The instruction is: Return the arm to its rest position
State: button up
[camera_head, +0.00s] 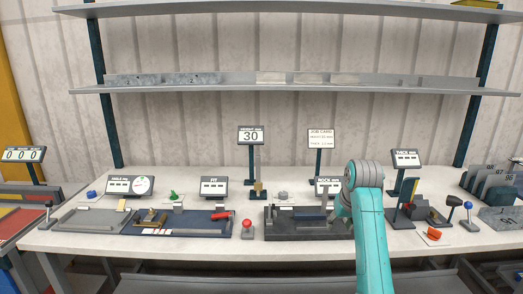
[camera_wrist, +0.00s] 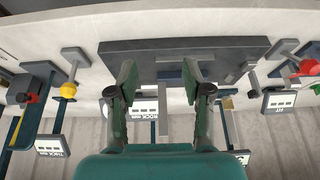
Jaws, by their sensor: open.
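My teal arm (camera_head: 371,235) rises from the bottom right of centre in the head view. Its rounded wrist joint stands in front of the workbench (camera_head: 245,263). My gripper (camera_wrist: 158,70) is open in the wrist view, with two dark fingers spread apart. I see nothing gripped between them. Beyond the fingers is a dark fixture (camera_wrist: 230,45), which appears upside down in that view. In the head view the same dark fixture (camera_head: 285,229) sits just left of my arm, and the arm hides its right part. The gripper is mostly hidden there.
A blue fixture (camera_head: 197,228) with a red handle and a grey plate (camera_head: 90,222) lie further left. A red button (camera_head: 247,229) stands between fixtures. Display signs, such as the one reading 30 (camera_head: 251,136), stand behind. A shelf (camera_head: 230,88) spans the back wall.

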jog(key=s+a+f+t, duration=0.1)
jog(key=s+f, duration=0.4)
jog(key=f, duration=0.7)
jog(key=s+a+f+t, duration=0.1)
jog(key=s+f, duration=0.3)
jog(key=f, duration=0.7)
jog(key=s+a+f+t, duration=0.1)
jog(key=s+f, duration=0.5)
jog(key=s, duration=0.3)
jog(key=s+f+t, duration=0.2)
jog(key=s+f, duration=0.3)
jog(key=s, duration=0.3)
jog(key=s+a+r+t, duration=0.2)
jog(key=s, duration=2)
jog(key=s+r+t, duration=0.3)
jog(key=s+r, duration=1.3)
